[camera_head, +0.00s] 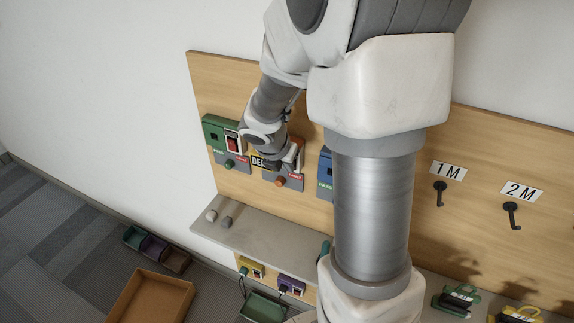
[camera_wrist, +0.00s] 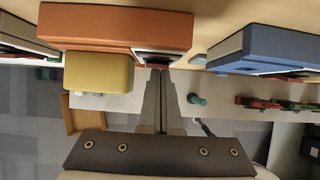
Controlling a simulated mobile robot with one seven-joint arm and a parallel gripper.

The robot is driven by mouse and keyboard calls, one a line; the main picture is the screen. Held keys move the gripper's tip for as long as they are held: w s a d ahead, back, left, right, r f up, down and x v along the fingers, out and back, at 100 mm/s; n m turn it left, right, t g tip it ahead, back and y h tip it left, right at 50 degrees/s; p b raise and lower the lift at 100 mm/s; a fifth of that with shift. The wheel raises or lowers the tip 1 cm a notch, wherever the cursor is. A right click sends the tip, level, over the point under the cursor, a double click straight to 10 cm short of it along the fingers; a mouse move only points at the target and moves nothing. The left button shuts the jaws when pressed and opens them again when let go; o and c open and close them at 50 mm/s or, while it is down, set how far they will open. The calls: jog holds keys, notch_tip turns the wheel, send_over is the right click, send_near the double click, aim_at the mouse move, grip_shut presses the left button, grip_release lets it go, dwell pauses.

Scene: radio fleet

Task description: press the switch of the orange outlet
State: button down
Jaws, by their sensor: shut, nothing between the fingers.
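The orange outlet (camera_wrist: 115,25) is a box on the wooden board, seen large at the top of the wrist view. Its switch (camera_wrist: 158,57), in a pale frame, shows edge-on at the box's right part. My gripper (camera_wrist: 160,70) is shut and empty, with its fingertips right at the switch. I cannot tell whether they touch it or whether the switch is pressed. In the head view my wrist hides most of this outlet; the orange lamp (camera_head: 280,182) on the plate below it shows.
A green outlet (camera_head: 213,135) with a red switch is to the left, and a blue outlet (camera_head: 326,168) to the right, partly behind my arm. A grey shelf (camera_head: 250,232) runs below. Hooks marked 1M (camera_head: 440,188) and 2M (camera_head: 511,210) are farther right.

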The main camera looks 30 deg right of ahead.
jog(key=shift+r, duration=0.15)
jog(key=shift+r+p, duration=0.75)
jog(key=shift+p, duration=0.1)
jog(key=shift+a, duration=0.1)
